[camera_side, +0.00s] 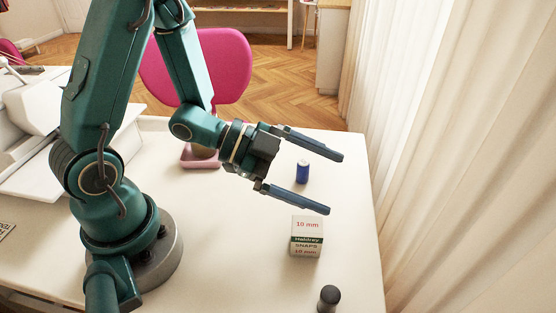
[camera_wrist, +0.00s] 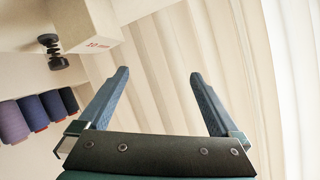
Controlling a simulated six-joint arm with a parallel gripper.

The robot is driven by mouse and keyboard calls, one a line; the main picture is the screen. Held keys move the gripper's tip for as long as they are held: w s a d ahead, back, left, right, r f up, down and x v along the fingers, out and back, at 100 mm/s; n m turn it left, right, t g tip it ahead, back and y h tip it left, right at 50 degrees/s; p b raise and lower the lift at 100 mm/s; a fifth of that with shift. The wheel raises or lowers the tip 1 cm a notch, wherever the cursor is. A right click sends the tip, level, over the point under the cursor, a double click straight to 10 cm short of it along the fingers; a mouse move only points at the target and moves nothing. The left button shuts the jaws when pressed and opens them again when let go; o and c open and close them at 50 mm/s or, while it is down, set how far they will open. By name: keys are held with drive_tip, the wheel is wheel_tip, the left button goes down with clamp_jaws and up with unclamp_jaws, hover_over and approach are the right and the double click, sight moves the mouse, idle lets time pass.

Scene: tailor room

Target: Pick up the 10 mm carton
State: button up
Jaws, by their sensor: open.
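The 10 mm carton (camera_side: 306,238) is a small white box with red lettering and a dark green band. It stands upright on the white table in the side view. It also shows in part at the top left of the wrist view (camera_wrist: 88,24), cut off by the frame edge. My gripper (camera_side: 333,183) is open and empty above the table. In the side view its nearer finger appears just above and beyond the carton. In the wrist view both fingers (camera_wrist: 159,73) are spread, with only the curtain behind the gap; the carton is left of them.
A blue spool (camera_side: 303,172) stands behind the carton, and a black-topped cylinder (camera_side: 329,298) stands in front of it. Several spools (camera_wrist: 38,112) line the left of the wrist view. A pink chair (camera_side: 225,70) is behind the table, and a cream curtain (camera_side: 450,150) hangs at right.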

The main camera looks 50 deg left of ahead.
sight(303, 225)
drive_tip(key=s+f+n, duration=0.1)
drive_tip(key=s+f+g+h, duration=0.1)
drive_tip(key=s+f, duration=0.1)
drive_tip(key=s+d+f+n+h, duration=0.1)
drive_tip(key=s+f, duration=0.1)
drive_tip(key=shift+d+n+g, duration=0.1)
drive_tip(key=shift+n+g, duration=0.2)
drive_tip(key=shift+f+n, duration=0.3)
drive_tip(key=shift+f, duration=0.05)
drive_tip(key=shift+x, duration=2.45)
clamp_jaws()
